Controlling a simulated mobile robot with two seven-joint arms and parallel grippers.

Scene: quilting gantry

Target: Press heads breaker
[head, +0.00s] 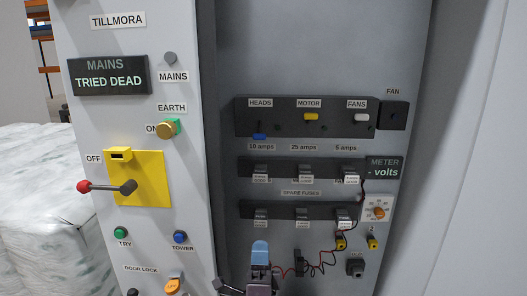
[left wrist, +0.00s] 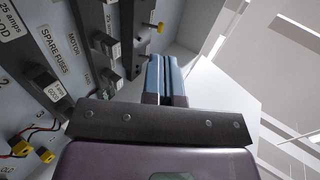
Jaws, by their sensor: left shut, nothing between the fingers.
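The breaker strip (head: 285,125) is a dark bar on the back panel of the open cabinet. The heads breaker (head: 259,136) is a blue button under the HEADS label, lower in the picture than the yellow motor breaker (head: 311,117) and the white fans breaker (head: 361,118). My left gripper (head: 260,252) is below it, in front of the panel, apart from the button. Its blue fingers are shut together and empty, also in the left wrist view (left wrist: 167,80). The heads breaker cannot be made out in the left wrist view. My right gripper is not in view.
Two rows of fuses (head: 305,172) lie between my left gripper and the breaker strip. A meter (head: 384,168) with red and black leads hangs at right. A yellow switch plate (head: 150,190) with a red-knobbed handle (head: 84,186) projects at left.

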